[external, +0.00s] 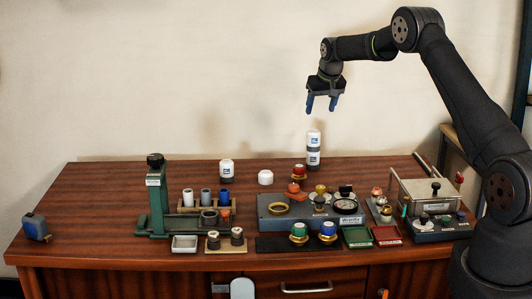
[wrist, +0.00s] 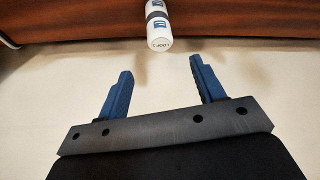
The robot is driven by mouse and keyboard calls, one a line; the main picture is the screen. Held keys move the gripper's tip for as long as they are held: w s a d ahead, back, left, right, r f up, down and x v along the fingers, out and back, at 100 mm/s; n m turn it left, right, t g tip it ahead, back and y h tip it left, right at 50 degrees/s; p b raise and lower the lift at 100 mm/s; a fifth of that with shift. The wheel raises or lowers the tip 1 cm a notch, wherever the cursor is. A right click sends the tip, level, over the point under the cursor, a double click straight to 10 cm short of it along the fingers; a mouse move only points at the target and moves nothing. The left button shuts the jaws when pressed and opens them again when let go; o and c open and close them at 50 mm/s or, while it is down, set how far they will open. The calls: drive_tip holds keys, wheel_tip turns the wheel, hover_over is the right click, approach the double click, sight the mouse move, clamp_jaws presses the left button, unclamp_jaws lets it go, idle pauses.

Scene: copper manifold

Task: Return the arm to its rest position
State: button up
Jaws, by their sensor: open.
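My gripper (external: 321,104) is open and empty, raised in the air above the back of the table. Its two blue fingers point down in the external view. In the wrist view my gripper (wrist: 163,80) shows both blue fingers spread apart with nothing between them. A white bottle with a dark band (external: 314,150) stands upright below it on the table, clearly apart from the fingers. The bottle also shows in the wrist view (wrist: 158,28), beyond the fingertips.
The wooden table (external: 105,185) holds a green press (external: 158,200), a grey-blue manifold block (external: 280,212), a white bottle (external: 226,168), a white cap (external: 265,177), a white tray (external: 184,244) and a clear-sided box (external: 425,190). The air around my gripper is free.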

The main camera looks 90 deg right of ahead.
sight(313, 131)
drive_tip(key=x, duration=1.2)
drive_tip(key=shift+f, duration=0.2)
drive_tip(key=shift+r, duration=1.05)
